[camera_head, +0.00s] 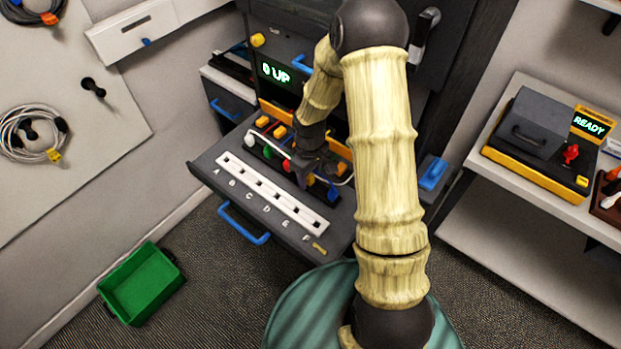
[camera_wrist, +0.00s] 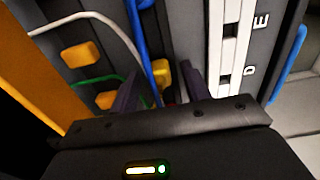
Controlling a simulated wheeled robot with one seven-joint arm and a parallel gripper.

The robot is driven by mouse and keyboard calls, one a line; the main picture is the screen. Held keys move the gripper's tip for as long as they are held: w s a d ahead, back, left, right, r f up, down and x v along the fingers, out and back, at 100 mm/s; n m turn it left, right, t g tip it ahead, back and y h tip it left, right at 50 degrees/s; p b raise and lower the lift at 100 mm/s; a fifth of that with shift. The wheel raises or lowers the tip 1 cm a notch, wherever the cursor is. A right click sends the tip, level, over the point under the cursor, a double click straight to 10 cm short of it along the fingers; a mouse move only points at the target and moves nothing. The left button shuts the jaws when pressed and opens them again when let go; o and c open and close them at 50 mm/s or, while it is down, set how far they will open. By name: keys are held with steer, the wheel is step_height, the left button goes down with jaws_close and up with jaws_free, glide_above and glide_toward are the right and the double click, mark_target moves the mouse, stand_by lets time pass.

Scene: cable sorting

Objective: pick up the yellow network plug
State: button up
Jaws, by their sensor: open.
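In the wrist view, a small yellow plug (camera_wrist: 162,74) lies between the two dark fingers of my gripper (camera_wrist: 160,90), beyond their tips or level with them; I cannot tell which. A blue cable (camera_wrist: 139,42) runs close beside it on the left. My gripper is open, and I see nothing clamped in it. In the head view, my gripper (camera_head: 311,160) reaches down over the row of plugs and cables in the pulled-out drawer (camera_head: 205,163). It hides part of that row, and I cannot single out the yellow plug there.
A white slotted strip (camera_head: 272,192) lettered A to F lies in front of the plugs. White (camera_wrist: 92,16) and green (camera_wrist: 90,78) cables and orange blocks (camera_wrist: 82,55) crowd the left of the wrist view. A green bin (camera_head: 142,283) stands on the floor at left.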

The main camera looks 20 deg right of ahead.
steer(key=shift+f, duration=0.55)
steer(key=shift+c, duration=0.5)
jaws_close()
